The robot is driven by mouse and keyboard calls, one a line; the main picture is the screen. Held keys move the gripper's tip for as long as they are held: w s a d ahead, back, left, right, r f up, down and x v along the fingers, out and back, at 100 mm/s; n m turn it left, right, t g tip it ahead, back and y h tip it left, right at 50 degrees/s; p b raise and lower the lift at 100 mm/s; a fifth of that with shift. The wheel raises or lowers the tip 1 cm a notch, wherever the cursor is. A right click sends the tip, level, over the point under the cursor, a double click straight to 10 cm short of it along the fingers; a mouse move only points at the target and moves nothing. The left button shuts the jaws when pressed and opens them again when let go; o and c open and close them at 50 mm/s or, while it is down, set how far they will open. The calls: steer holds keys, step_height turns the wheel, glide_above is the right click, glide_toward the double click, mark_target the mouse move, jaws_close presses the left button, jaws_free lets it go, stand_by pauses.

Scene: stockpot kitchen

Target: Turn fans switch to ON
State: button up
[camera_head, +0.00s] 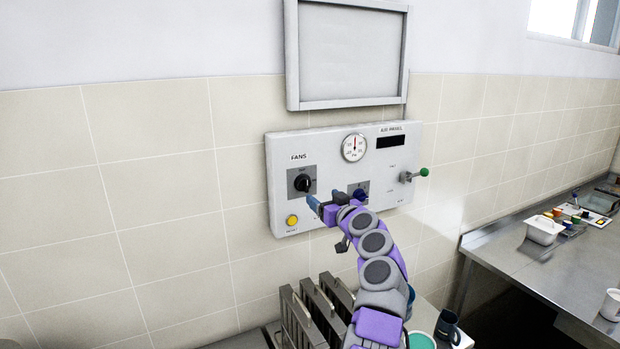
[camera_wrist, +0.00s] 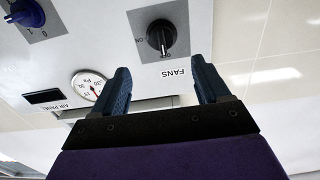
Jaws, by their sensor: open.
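The fans switch (camera_head: 302,183) is a black rotary knob on a grey plate, under the label FANS, at the left of the white wall panel (camera_head: 400,158). In the wrist view the fans switch (camera_wrist: 160,37) appears upside down, ahead of my fingers and between their lines. My gripper (camera_head: 318,205) is just right of and below the knob in the head view. In the wrist view my gripper (camera_wrist: 163,88) has its two blue fingers spread, with nothing between them. It looks apart from the knob.
A yellow button (camera_head: 292,220) is below the fans switch. A blue knob (camera_wrist: 24,14), a gauge (camera_head: 354,147) and a green-tipped lever (camera_head: 423,172) share the panel. A metal counter (camera_head: 520,265) is at right.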

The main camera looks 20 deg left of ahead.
mark_target(307, 187)
steer(key=p+x, duration=0.1)
steer(key=x, duration=0.1)
steer(key=p+x, duration=0.1)
steer(key=x, duration=0.2)
steer(key=shift+s+a+f, duration=0.2)
steer(key=shift+s, duration=0.05)
steer(key=p+x, duration=0.3)
steer(key=x, duration=0.2)
steer(key=shift+w+p, duration=0.1)
steer(key=shift+p, duration=0.3)
steer(key=shift+w+a, duration=0.15)
steer(key=shift+w+r+p, duration=0.1)
steer(key=shift+w+p, duration=0.15)
steer(key=shift+p, duration=0.35)
steer(key=shift+d, duration=0.25)
steer(key=shift+a, duration=0.4)
